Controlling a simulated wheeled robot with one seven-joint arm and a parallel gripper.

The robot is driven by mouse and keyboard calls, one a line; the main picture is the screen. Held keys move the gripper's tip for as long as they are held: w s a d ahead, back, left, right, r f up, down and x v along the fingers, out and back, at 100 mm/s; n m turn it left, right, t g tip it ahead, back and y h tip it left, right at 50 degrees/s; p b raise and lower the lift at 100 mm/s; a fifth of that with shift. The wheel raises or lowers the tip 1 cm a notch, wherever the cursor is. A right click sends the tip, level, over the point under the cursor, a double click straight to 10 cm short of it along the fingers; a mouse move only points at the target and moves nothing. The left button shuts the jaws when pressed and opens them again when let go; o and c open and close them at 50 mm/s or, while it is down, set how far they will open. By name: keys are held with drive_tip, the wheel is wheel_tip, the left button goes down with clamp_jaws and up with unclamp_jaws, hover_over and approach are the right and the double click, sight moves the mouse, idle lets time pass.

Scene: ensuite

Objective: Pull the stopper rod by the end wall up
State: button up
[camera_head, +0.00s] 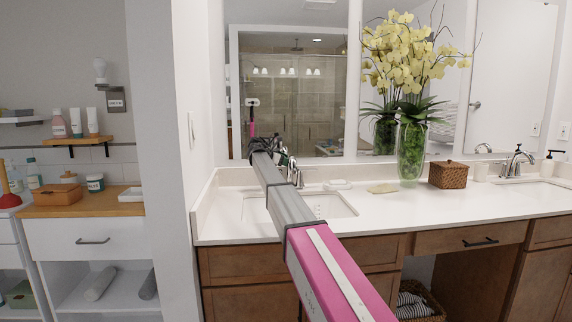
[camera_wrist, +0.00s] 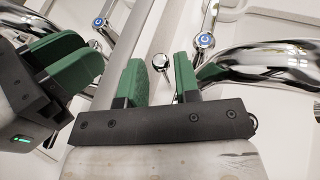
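In the wrist view, a small round chrome knob (camera_wrist: 161,62), which looks like the top of the stopper rod, sits beside the chrome faucet (camera_wrist: 270,62). My gripper (camera_wrist: 158,68) has green fingertips spread apart, with the knob seen in the gap between them. I see no clear contact, and how deep the knob lies is hard to tell.
A faucet handle with a blue dot (camera_wrist: 204,40) stands close to the right fingertip. The mirror (camera_wrist: 60,60) reflects my gripper. The left sink basin (camera_head: 325,206) lies below my arm. A glass vase of orchids (camera_head: 411,155) and a wicker box (camera_head: 447,175) stand farther right.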

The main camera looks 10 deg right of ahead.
drive_tip(key=shift+w+d+f, duration=0.1)
drive_tip(key=shift+d, duration=0.25)
clamp_jaws()
drive_tip(key=shift+r, duration=1.45)
unclamp_jaws()
drive_tip(key=shift+a, duration=0.15)
drive_tip(key=v, duration=1)
drive_tip(key=shift+r, duration=0.2)
